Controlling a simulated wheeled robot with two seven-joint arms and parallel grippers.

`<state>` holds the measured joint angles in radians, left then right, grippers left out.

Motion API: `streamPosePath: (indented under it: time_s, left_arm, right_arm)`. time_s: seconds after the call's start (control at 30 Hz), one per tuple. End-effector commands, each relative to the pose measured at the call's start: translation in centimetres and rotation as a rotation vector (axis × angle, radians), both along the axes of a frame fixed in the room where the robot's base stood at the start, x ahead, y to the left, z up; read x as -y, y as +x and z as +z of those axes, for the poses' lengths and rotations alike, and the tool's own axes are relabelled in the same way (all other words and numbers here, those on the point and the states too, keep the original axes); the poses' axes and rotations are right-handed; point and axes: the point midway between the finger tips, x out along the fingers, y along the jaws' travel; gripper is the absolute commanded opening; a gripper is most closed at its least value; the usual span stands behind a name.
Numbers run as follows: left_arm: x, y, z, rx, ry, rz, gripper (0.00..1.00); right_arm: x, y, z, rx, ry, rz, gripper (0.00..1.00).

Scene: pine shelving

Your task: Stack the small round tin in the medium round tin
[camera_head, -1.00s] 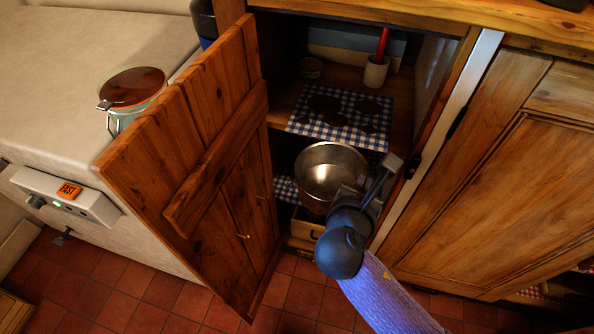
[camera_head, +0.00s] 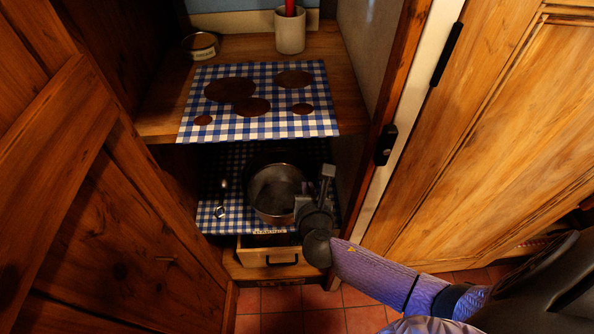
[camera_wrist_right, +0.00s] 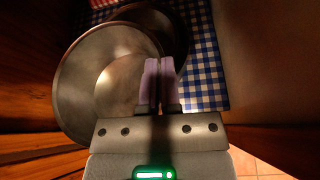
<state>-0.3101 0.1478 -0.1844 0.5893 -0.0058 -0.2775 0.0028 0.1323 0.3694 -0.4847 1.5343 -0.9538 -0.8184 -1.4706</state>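The small round tin, a shiny silver pan (camera_head: 275,190), is at the lower shelf of the open cupboard. My right gripper (camera_head: 325,190) is at its right side, its fingers (camera_wrist_right: 160,82) shut on the rim. The tin (camera_wrist_right: 85,75) fills the left of the right wrist view. A darker round tin (camera_wrist_right: 180,30), apparently the medium one, shows partly behind it. In the head view only a dark edge shows behind the silver tin. I cannot tell whether the silver tin is inside the darker one or above it. My left gripper is out of view.
A blue checked cloth (camera_head: 215,215) lines the lower shelf, with a spoon-like metal item (camera_head: 221,200) at left. The upper shelf's checked mat (camera_head: 255,120) overhangs. The right cupboard post (camera_head: 386,150) is close to my gripper. A small drawer (camera_head: 268,258) is below.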

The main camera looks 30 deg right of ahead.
Motion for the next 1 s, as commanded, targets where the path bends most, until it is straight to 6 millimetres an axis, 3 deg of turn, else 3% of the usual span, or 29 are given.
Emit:
streamPosePath:
  time_s: [0.2, 0.37, 0.47, 0.63, 0.8, 1.0]
  left_arm:
    - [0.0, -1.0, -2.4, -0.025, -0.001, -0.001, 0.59]
    - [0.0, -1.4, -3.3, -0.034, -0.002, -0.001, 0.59]
    - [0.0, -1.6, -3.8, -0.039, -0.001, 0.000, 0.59]
    - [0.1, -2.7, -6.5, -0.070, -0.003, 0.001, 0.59]
    - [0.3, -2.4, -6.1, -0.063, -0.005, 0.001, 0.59]
    - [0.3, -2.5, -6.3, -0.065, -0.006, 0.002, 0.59]
  right_arm:
    - [2.4, 5.5, -0.6, 0.000, -0.002, -0.001, 0.00]
    - [3.4, 8.0, -0.3, 0.000, 0.000, -0.001, 0.00]
    - [3.6, 8.4, -0.8, -0.002, 0.000, 0.000, 0.00]
    - [3.6, 8.3, -4.4, -0.009, 0.001, 0.001, 0.00]
    - [3.6, 8.4, -3.5, 0.000, 0.000, 0.001, 0.00]
    - [3.6, 8.4, -4.0, -0.001, 0.000, 0.000, 0.00]
